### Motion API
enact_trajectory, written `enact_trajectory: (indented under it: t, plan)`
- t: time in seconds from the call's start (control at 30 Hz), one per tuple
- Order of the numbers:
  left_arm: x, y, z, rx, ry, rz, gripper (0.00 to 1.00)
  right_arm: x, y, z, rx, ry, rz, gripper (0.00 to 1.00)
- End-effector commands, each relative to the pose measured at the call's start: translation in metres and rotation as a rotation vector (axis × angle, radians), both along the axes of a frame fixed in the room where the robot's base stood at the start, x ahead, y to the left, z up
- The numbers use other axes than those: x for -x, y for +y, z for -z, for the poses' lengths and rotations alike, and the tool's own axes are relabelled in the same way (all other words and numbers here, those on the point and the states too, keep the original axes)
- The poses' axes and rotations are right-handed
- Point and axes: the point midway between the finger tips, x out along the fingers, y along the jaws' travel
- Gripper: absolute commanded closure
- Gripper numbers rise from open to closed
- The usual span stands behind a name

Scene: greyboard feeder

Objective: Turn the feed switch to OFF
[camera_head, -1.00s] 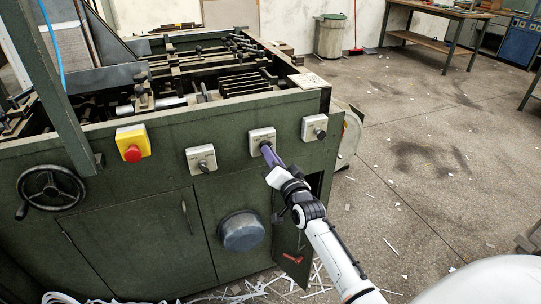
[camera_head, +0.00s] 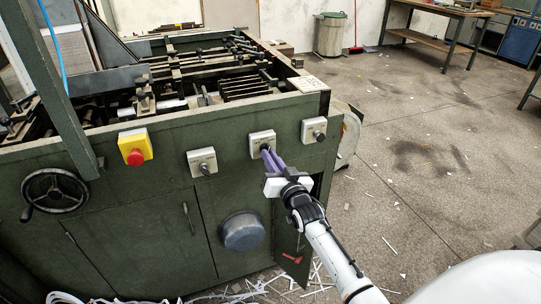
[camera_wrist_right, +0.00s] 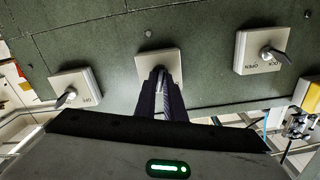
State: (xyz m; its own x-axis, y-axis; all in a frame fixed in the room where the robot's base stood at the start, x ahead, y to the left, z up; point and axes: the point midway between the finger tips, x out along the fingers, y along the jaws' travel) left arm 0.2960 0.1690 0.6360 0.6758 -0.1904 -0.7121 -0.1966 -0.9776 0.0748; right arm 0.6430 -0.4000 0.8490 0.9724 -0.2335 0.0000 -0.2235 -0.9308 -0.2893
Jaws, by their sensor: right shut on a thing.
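Three pale square switch plates sit on the green machine's front. My right gripper (camera_head: 268,152) is at the middle switch (camera_head: 262,136), its purple fingers shut on the knob. The fingers hide most of that knob. In the right wrist view the fingers (camera_wrist_right: 160,75) reach the middle plate (camera_wrist_right: 158,57) and cover its lettering. The left switch (camera_head: 202,157) and the right switch (camera_head: 314,124) are untouched, with dark knobs showing. The wrist view shows the plates upside down; its right plate (camera_wrist_right: 262,48) has lettering that seems to read OPEN and LOCK. My left gripper is out of view.
A yellow box with a red button (camera_head: 135,149) and a handwheel (camera_head: 55,192) are farther left on the panel. A round metal pan (camera_head: 241,231) protrudes below the switches. White scraps litter the floor, which is mostly open to the right.

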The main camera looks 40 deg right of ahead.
Motion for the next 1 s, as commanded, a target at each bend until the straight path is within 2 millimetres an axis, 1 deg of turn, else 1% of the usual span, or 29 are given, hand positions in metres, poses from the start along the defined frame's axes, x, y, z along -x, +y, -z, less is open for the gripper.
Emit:
enact_trajectory:
  t: [0.1, 0.4, 0.8, 1.0]
  plan:
    - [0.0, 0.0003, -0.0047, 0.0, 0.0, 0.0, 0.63, 0.0001, -0.0002, -0.001, 0.11, 0.027, 0.0, 1.0]
    - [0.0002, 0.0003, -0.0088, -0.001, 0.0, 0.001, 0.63, 0.0002, -0.0003, 0.0001, 0.386, 0.094, 0.0, 1.0]
    - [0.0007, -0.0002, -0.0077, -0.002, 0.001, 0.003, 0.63, 0.0004, -0.0009, 0.0008, 0.746, 0.18, 0.001, 1.0]
    - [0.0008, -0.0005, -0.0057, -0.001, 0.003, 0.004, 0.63, 0.0005, -0.0011, 0.0012, 0.891, 0.216, -0.001, 1.0]
